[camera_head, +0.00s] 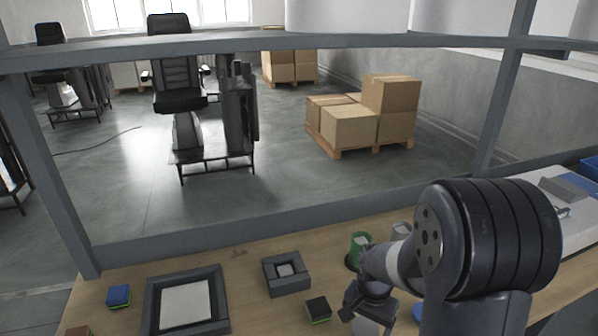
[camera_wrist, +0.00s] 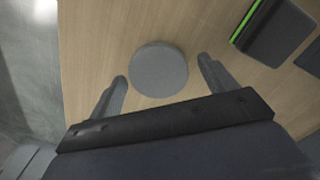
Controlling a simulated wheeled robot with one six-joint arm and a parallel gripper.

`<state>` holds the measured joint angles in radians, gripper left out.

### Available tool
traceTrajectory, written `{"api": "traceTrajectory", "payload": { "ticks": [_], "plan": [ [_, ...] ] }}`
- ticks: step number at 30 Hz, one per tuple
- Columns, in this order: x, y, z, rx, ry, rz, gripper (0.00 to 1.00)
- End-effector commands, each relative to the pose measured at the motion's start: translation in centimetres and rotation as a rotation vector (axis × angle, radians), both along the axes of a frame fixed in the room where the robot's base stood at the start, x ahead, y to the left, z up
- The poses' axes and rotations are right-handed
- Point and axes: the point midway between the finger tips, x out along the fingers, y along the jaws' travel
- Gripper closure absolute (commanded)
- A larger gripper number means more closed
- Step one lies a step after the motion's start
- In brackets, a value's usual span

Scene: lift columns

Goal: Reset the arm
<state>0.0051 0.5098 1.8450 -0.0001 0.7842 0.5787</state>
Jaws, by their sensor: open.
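My arm reaches over the wooden table from the right in the head view. My gripper (camera_head: 356,304) is low over the table, pointing down, and partly hidden by its own wrist. In the wrist view my gripper (camera_wrist: 162,72) is open. A grey round piece (camera_wrist: 158,69) lies between and just beyond the fingers, apart from both; nothing is held. A black block with a green stripe (camera_wrist: 275,38) is at the upper right of that view. In the head view a black block with a green edge (camera_head: 318,309) lies left of my gripper.
A green cylinder (camera_head: 358,246) and a grey cylinder (camera_head: 402,230) stand behind my gripper. A large dark frame (camera_head: 218,293), a small dark frame (camera_head: 286,291) and a blue block (camera_head: 118,296) lie leftward. A grey metal bar (camera_head: 270,220) runs behind the table.

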Motion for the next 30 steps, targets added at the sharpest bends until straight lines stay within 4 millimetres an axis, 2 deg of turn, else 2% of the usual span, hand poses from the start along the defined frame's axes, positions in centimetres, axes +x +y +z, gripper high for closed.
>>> {"api": "traceTrajectory", "payload": {
  "ticks": [3,7,19,23,30],
  "plan": [
    [0.0,0.0,1.3,0.000,-0.001,0.000,0.20],
    [0.0,0.0,2.0,0.000,0.000,0.000,0.20],
    [-0.1,0.0,2.2,-0.001,0.003,0.000,0.20],
    [-0.1,0.0,1.5,0.000,0.005,0.000,0.20],
    [-0.1,0.0,-1.6,0.000,0.004,0.000,0.20]
  ]
}}
